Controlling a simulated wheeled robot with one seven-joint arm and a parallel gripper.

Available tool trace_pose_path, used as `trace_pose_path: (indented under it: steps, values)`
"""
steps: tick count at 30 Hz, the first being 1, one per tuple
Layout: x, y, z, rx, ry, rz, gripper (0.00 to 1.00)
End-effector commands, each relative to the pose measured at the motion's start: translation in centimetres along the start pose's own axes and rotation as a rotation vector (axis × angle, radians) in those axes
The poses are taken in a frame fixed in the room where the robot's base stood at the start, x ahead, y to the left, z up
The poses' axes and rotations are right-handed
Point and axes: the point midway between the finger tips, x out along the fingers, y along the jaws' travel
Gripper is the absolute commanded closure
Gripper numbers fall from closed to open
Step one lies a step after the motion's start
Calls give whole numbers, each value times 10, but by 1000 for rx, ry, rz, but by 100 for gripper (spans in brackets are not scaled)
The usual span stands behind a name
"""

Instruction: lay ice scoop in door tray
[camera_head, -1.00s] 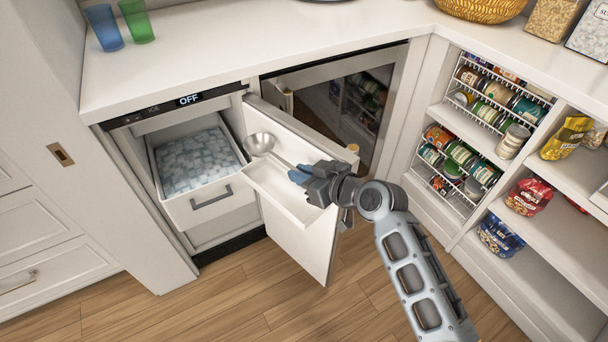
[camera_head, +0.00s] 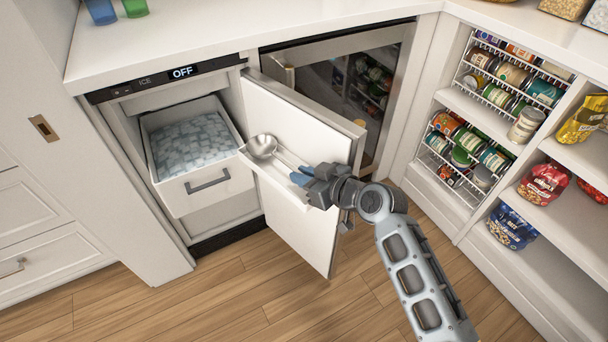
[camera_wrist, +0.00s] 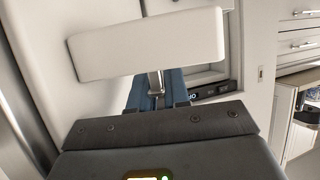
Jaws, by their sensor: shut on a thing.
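The silver ice scoop (camera_head: 262,146) has its round bowl over the left end of the door tray, and its handle runs right to my gripper. My gripper (camera_head: 301,176), with blue fingertips, is shut on the handle near the tray's right end. The white door tray (camera_head: 272,185) is a shallow trough on the inner face of the open door (camera_head: 310,135). I cannot tell whether the scoop touches the tray. In the wrist view the blue fingers (camera_wrist: 157,90) pinch the metal handle (camera_wrist: 156,82), and a white panel, likely the tray, hides the bowl.
The ice drawer (camera_head: 207,185), full of ice, stands pulled out left of the door. A dark glass-fronted cabinet (camera_head: 350,85) is behind the door. Shelves with cans and bags (camera_head: 511,227) stand right. The wooden floor (camera_head: 230,300) in front is clear.

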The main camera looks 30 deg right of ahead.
Motion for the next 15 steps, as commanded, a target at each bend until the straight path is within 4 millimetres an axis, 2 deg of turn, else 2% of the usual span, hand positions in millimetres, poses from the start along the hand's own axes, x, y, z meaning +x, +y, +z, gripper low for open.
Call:
trace_pose_path:
  steps: [8,9,15]
  values:
    - [0,0,0,0,1,0,100]
    - [0,0,0,0,1,0,80]
    - [0,0,0,0,1,0,61]
